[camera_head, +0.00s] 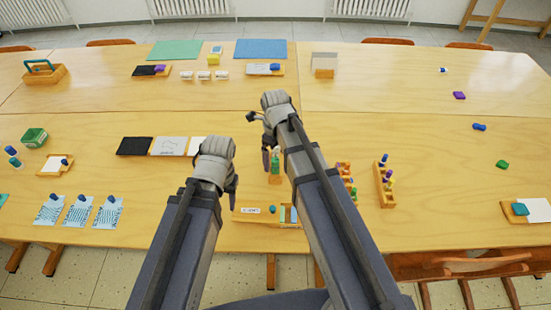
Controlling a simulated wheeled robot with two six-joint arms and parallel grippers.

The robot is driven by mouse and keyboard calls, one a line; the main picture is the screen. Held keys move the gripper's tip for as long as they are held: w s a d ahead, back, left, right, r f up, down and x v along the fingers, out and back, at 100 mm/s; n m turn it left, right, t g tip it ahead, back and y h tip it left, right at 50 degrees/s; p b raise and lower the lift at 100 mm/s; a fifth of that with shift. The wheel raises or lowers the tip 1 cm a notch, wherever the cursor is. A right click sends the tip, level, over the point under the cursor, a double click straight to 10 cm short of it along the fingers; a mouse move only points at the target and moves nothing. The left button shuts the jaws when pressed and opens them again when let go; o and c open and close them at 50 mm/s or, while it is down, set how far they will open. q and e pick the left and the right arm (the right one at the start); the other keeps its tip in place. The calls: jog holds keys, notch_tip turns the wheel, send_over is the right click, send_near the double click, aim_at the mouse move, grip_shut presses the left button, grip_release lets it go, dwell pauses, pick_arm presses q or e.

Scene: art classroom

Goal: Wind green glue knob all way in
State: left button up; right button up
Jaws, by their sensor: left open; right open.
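A small green glue stick (275,160) stands upright in a small wooden holder (275,179) near the middle of the table. Its knob is too small to make out. My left gripper (233,188) is open and empty, to the left of the glue stick and apart from it. My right gripper (258,128) is open, above and slightly beyond the glue stick in the picture. My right arm passes close along the glue stick's right side.
A wooden tray (248,217) lies in front of the holder, partly behind my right arm. A wooden rack (381,186) with several coloured pieces stands to the right. Black, grey and white cards (170,146) lie to the left. The table's right side is mostly clear.

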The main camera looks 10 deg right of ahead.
jog(key=shift+s, duration=0.1)
dwell(0.4)
jog(key=shift+c, duration=0.2)
jog(key=c, duration=1.4)
